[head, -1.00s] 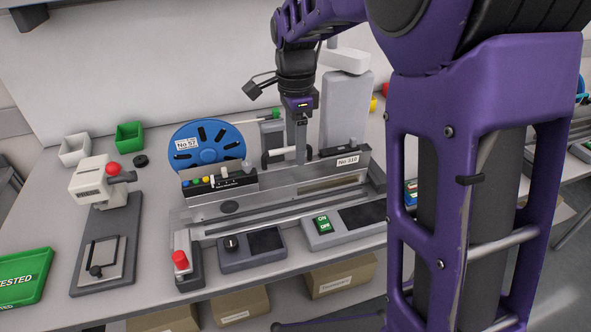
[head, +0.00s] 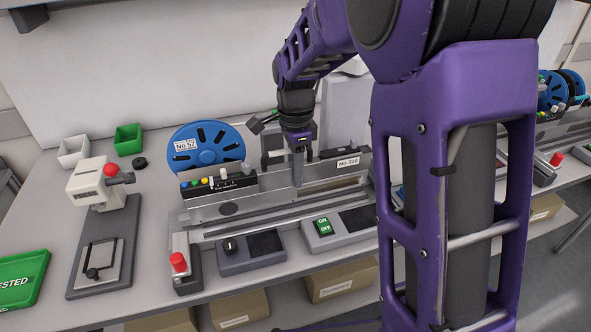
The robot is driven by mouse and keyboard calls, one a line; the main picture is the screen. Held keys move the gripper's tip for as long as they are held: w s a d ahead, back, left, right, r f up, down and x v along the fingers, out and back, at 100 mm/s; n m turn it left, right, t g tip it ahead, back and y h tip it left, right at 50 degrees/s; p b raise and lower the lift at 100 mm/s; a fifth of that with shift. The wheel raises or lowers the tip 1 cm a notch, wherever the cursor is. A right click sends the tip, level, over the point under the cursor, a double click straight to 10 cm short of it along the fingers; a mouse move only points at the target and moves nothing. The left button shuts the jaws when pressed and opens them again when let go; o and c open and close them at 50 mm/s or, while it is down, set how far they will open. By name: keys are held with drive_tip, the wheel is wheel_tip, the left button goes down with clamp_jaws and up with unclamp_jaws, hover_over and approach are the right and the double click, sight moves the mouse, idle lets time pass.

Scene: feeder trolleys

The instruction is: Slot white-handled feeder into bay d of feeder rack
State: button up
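A bench unit with a metal front and a label reading No 310 (head: 348,162) stands mid-table. At its left end is a dark block with blue, green and yellow knobs (head: 205,181) and a small white upright handle (head: 224,173). I cannot tell whether this white handle belongs to the feeder. A blue reel (head: 214,140) with a number label stands behind the block. My gripper (head: 297,184) points down over the middle of the unit, right of the white handle and apart from it. Its fingers are too small to read, and bay letters are not legible.
A black-knob control box (head: 252,251), a green ON/OFF box (head: 323,226) and a red-button post (head: 179,262) line the front. A press-like device (head: 100,195) and green tray (head: 22,278) stand left. My arm hides the right side; another trolley (head: 560,128) shows beyond.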

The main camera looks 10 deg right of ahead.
sight(280, 180)
clamp_jaws()
idle(1.0)
drive_tip(key=shift+s+a, duration=0.25)
drive_tip(key=shift+a, duration=1.05)
drive_tip(key=o, duration=0.6)
unclamp_jaws()
drive_tip(key=shift+d, duration=0.1)
